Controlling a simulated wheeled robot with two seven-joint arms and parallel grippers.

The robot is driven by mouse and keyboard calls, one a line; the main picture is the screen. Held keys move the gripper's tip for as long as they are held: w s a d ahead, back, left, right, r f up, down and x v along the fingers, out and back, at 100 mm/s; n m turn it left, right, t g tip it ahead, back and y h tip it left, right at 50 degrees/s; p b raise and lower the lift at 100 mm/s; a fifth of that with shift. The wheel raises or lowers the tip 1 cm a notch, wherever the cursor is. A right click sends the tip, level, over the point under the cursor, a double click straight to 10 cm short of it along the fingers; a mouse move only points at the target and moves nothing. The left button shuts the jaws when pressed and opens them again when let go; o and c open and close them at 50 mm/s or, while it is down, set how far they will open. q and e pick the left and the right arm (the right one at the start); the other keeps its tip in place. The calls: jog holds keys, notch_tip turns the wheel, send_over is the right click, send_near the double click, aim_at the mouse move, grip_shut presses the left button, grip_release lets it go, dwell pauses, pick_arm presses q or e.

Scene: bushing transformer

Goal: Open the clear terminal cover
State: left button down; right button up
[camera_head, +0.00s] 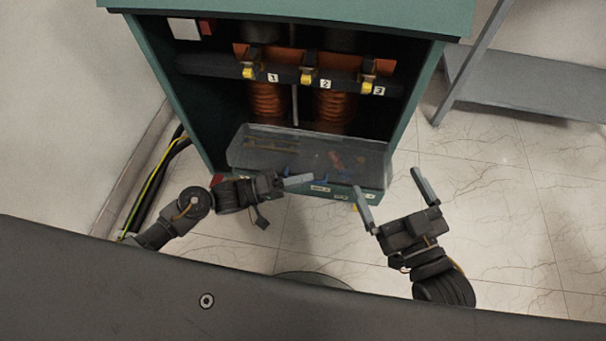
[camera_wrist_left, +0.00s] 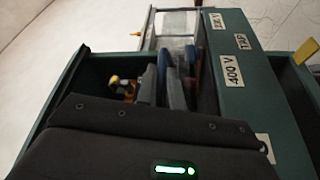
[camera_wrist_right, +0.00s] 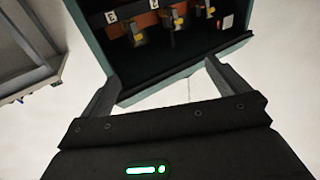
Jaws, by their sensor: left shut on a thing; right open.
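The clear terminal cover (camera_head: 262,150) is a see-through box along the low front of the green cabinet, with small red and blue parts showing through it. A clear panel (camera_wrist_left: 176,22) also shows at the top of the left wrist view. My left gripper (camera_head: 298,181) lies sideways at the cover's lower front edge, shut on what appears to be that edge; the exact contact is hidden. Blue and red parts are close beside its fingers in the left wrist view. My right gripper (camera_head: 387,180) is open and empty, in front of the cover's right end.
The green cabinet (camera_head: 425,90) is open above the cover, showing orange coils (camera_head: 334,105) and numbered yellow-tipped terminals (camera_head: 308,76). Dark cables (camera_head: 150,178) run along the wall at left. A grey shelf (camera_head: 530,82) stands at right. The floor at right is clear.

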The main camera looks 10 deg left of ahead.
pick_arm(q)
jog(key=shift+w+r+n+y+p, duration=0.15)
jog(key=shift+r+n+y+p, duration=0.2)
jog(key=shift+r+p, duration=0.7)
jog(key=shift+n+p, duration=0.25)
jog(key=shift+p, duration=0.65)
jog(key=shift+w+r+n+p, duration=0.25)
jog(key=shift+r+p, duration=0.25)
jog(key=shift+p, duration=0.6)
pick_arm(e)
jog(key=s+d+f+m+g+h, duration=0.4)
jog(key=s+d+f+g+h, duration=0.6)
jog(key=d+f+g, duration=0.4)
pick_arm(q)
jog(key=p, duration=0.1)
jog(key=r+n+p, duration=0.1)
jog(key=p, duration=0.1)
jog(key=shift+w+r+y, duration=0.2)
jog(key=shift+r+y, duration=0.05)
jog(key=shift+r, duration=0.05)
jog(key=r+n+p, duration=0.1)
jog(key=p, duration=0.2)
jog(key=shift+w, duration=0.3)
jog(key=shift+w+p, duration=0.1)
jog(key=shift+p, duration=0.2)
pick_arm(e)
notch_tip(320, 180, down, 17)
jog(key=s+y, duration=0.1)
jog(key=shift+s+a, duration=0.2)
